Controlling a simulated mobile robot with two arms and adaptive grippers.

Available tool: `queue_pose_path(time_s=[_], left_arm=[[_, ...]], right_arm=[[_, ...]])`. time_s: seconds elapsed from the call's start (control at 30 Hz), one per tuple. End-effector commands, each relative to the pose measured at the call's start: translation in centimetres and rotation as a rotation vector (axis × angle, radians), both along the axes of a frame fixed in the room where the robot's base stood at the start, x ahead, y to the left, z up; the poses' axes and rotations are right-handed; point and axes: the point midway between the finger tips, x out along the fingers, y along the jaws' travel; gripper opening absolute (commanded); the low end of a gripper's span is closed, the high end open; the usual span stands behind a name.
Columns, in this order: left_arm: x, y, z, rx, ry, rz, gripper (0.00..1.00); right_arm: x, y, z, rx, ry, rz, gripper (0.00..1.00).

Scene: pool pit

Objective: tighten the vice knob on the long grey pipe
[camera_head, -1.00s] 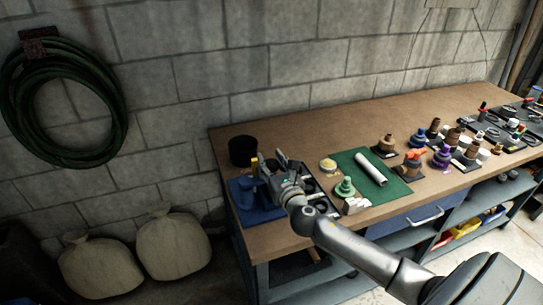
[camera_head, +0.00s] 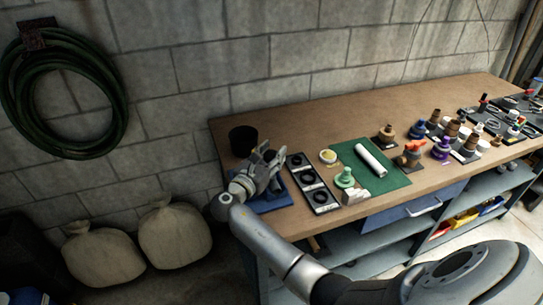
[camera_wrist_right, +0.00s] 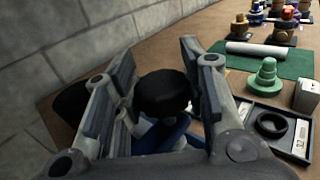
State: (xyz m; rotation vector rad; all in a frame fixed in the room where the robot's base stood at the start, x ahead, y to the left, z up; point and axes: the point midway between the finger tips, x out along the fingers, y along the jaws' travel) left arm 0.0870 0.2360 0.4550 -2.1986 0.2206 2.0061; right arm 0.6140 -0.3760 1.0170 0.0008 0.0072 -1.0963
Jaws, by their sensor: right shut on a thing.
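My right gripper (camera_head: 266,160) is over the blue vice (camera_head: 272,203) at the left end of the bench and hides most of it. In the right wrist view its two fingers stand either side of a dark round knob (camera_wrist_right: 163,93), and it is shut on this knob. Blue vice parts (camera_wrist_right: 178,133) show below the knob. A pale grey pipe (camera_head: 371,160) lies on the green mat (camera_head: 400,178), apart from the gripper; it also shows in the right wrist view (camera_wrist_right: 262,48). I cannot see a pipe in the vice. My left gripper is not in view.
A black pot (camera_head: 243,141) stands close behind the gripper. A dark tray with rings (camera_head: 322,209) lies right of the vice, then a green stepped piece (camera_head: 345,179). Several coloured fittings fill the right side of the bench. The bench's back strip (camera_head: 310,121) is clear.

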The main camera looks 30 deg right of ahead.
Motion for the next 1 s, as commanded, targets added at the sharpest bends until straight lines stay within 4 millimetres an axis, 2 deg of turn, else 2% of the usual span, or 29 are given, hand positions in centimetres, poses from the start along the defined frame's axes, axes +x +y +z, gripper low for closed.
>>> queue_pose_path(time_s=[0.03, 0.3, 0.8, 0.83, 1.0], left_arm=[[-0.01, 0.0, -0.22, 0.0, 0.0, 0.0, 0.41], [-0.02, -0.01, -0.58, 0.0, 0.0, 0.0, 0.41], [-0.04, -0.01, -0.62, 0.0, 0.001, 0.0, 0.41], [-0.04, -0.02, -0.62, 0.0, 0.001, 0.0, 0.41], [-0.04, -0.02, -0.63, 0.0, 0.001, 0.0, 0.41]], right_arm=[[0.25, -0.05, 0.62, -0.007, -0.012, -0.025, 0.15], [0.24, -0.13, 0.74, -0.009, -0.014, -0.11, 0.15], [0.25, -0.15, 0.9, -0.01, -0.016, -0.128, 0.15], [0.25, -0.15, 0.91, -0.01, -0.016, -0.127, 0.4], [0.2, -0.12, 0.69, -0.008, -0.011, -0.128, 0.59]])
